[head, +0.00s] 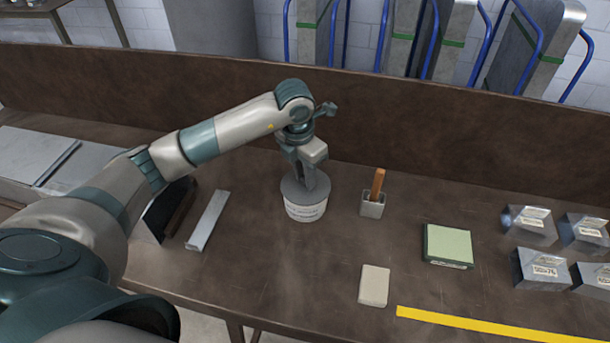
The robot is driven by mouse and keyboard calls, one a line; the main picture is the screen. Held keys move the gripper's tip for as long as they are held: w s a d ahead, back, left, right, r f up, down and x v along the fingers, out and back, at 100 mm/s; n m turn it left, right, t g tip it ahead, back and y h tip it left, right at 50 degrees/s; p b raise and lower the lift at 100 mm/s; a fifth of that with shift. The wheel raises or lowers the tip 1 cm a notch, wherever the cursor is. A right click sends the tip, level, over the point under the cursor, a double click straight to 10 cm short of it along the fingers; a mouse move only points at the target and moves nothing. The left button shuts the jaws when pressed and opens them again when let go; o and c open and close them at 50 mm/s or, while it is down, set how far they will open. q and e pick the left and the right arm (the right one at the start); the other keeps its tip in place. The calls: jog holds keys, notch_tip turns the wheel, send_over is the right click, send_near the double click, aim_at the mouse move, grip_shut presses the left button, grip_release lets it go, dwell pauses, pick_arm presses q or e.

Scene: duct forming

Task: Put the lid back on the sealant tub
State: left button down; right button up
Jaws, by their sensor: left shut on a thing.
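The sealant tub (306,211) is a white round tub with a printed label, standing upright on the brown bench. A grey round lid (291,190) lies at its top; from this view it looks level and on the rim, but I cannot tell whether it is fully seated. My left gripper (312,187) points down over the tub and is shut on the lid, its fingers hiding the lid's middle. My right gripper is not in view.
A small grey holder (372,206) with a wooden-handled tool stands right of the tub. A metal strip (208,221) lies left. A beige block (374,286), a green-topped box (448,246) and several metal pieces (529,226) lie right. A raised back panel (420,130) borders the bench.

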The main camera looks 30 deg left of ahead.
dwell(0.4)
pick_arm(q)
jog(key=c, duration=1)
grip_release()
jog(key=shift+r, duration=0.1)
jog(key=shift+r+p, duration=1.7)
jog(key=shift+r, duration=1.7)
grip_shut()
jog(key=shift+f+b, duration=2.15)
jog(key=shift+f, duration=0.3)
jog(key=shift+r, duration=0.1)
